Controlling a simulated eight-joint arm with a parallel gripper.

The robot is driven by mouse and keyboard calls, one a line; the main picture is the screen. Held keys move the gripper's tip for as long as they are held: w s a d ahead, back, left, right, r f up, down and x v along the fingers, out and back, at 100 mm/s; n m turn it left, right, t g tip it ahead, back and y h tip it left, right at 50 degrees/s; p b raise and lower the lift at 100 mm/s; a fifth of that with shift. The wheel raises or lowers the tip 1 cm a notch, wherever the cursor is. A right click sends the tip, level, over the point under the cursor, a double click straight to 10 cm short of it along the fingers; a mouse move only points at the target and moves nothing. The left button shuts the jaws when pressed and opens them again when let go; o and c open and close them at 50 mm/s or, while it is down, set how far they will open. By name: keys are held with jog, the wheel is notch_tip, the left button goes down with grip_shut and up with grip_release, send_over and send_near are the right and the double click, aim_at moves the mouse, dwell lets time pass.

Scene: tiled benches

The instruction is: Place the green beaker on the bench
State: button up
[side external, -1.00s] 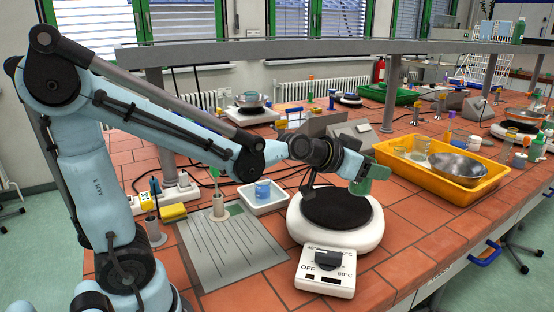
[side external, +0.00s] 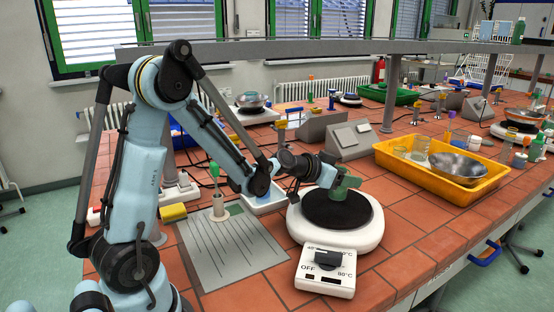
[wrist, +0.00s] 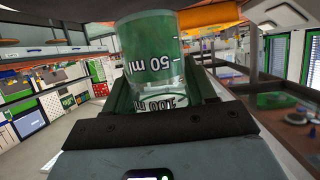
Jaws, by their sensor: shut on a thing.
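The green beaker (side external: 347,186) is in my gripper (side external: 335,183), over the far part of the hot plate's dark round top (side external: 338,212) in the side view. I cannot tell whether it touches the plate. In the wrist view the beaker (wrist: 150,55) shows "50 ml" and "100" marks, and its lower part sits between the jaws of my gripper (wrist: 165,98). My gripper is shut on it. The tiled bench (side external: 385,262) lies around the hot plate.
A yellow tray (side external: 412,178) with a metal bowl (side external: 458,166) and glassware stands to the right. A white tray (side external: 268,203) is left of the hot plate, partly hidden by my arm. A grey mat (side external: 235,255) lies at the left. Bare tiles lie right of the hot plate.

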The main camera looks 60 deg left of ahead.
jog(key=shift+f, duration=0.95)
jog(key=shift+f, duration=0.2)
jog(key=o, duration=1.1)
jog(key=shift+s, duration=0.1)
jog(key=v, duration=1.2)
jog(key=s+d+g, duration=0.2)
jog(key=s+d, duration=0.1)
jog(key=s+d+g, duration=0.2)
jog(key=s+d, duration=0.2)
jog(key=s+d+f+n+g+y, duration=0.1)
jog(key=s+d+g, duration=0.1)
jog(key=s+d, duration=0.1)
jog(key=shift+s+d, duration=0.3)
jog(key=shift+d, duration=0.15)
